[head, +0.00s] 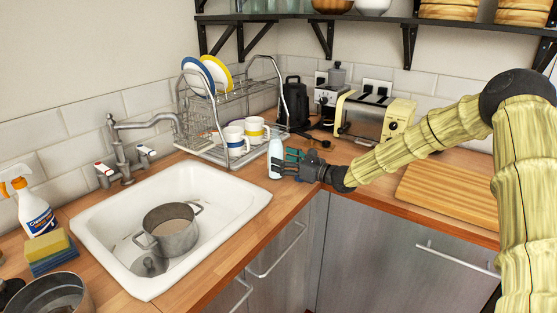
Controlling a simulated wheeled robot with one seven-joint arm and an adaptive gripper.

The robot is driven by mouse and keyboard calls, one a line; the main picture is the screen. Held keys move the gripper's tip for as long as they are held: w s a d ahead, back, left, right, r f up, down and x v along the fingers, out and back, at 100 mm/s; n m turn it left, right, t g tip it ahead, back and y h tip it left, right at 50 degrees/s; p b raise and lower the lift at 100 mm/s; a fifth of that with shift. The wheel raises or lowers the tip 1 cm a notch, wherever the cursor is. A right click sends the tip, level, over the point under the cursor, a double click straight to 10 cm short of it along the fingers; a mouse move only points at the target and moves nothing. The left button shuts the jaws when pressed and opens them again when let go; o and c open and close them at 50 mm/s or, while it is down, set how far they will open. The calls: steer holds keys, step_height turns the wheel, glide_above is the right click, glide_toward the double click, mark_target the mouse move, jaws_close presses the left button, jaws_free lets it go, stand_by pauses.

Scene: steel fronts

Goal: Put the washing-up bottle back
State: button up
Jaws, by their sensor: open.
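The washing-up bottle (275,158) is a white bottle standing upright on the wooden worktop, just right of the sink and in front of the dish rack. My gripper (283,165) reaches in from the right, with its fingers at the bottle. The jaws are open. The fingers cover part of the bottle's right side, and I cannot tell whether they touch it.
The white sink (110,215) holds a metal pot (170,232). The dish rack (208,140) with plates and mugs stands behind the bottle. A spray bottle (34,208) and sponges (52,250) are at the left. A wooden board (450,195) lies at the right.

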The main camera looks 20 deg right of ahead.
steer(key=b+v, duration=0.1)
steer(key=v, duration=0.8)
steer(key=shift+d, duration=0.1)
stand_by(1.5)
